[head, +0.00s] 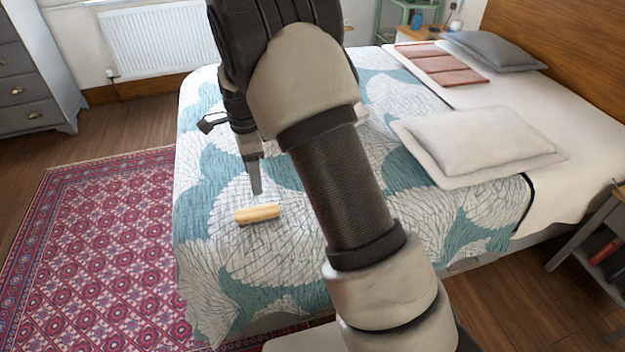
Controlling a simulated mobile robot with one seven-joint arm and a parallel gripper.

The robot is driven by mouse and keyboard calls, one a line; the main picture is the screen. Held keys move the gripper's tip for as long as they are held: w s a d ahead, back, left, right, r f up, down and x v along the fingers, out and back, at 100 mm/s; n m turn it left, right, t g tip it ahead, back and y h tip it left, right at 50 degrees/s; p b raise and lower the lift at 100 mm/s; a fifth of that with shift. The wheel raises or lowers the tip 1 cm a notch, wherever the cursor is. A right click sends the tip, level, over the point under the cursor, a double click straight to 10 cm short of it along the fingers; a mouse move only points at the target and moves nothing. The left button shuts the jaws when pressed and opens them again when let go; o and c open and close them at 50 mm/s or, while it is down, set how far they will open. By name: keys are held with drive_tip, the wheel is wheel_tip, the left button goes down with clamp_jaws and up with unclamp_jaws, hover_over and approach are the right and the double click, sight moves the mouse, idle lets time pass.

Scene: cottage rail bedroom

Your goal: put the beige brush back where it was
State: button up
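The beige brush (257,213), a short block with a tan, wood-like tone, lies on the patterned bedspread near the bed's left side in the head view. My gripper (255,182) points down just above and behind the brush, with a visible gap between its tip and the brush in the picture. I see a dark finger from the side; I cannot tell whether the fingers are open or shut. Nothing shows held at the tip. My arm crosses the middle of the view and hides part of the bed (215,285).
A white pillow (480,140) and a grey pillow (492,50) lie on the bed. A patterned red rug (90,240) covers the floor at left. A grey dresser (30,75) stands back left, and a small side table (590,240) at right.

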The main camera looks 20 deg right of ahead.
drive_tip(key=s+d+r+n+t, duration=0.1)
drive_tip(key=s+d+r+n, duration=0.25)
drive_tip(key=s+r, duration=0.5)
drive_tip(key=s+d+r+n+t, duration=0.25)
drive_tip(key=s+r+n, duration=0.3)
drive_tip(key=r, duration=0.55)
drive_tip(key=s+d+r+n+t, duration=0.1)
drive_tip(key=s+d+n, duration=0.1)
drive_tip(key=s+n, duration=0.2)
drive_tip(key=s+d+r+n+t, duration=0.1)
drive_tip(key=s+n, duration=0.3)
drive_tip(key=s, duration=0.7)
drive_tip(key=shift+d+r, duration=0.15)
drive_tip(key=shift+d, duration=0.75)
drive_tip(key=shift+s, duration=0.1)
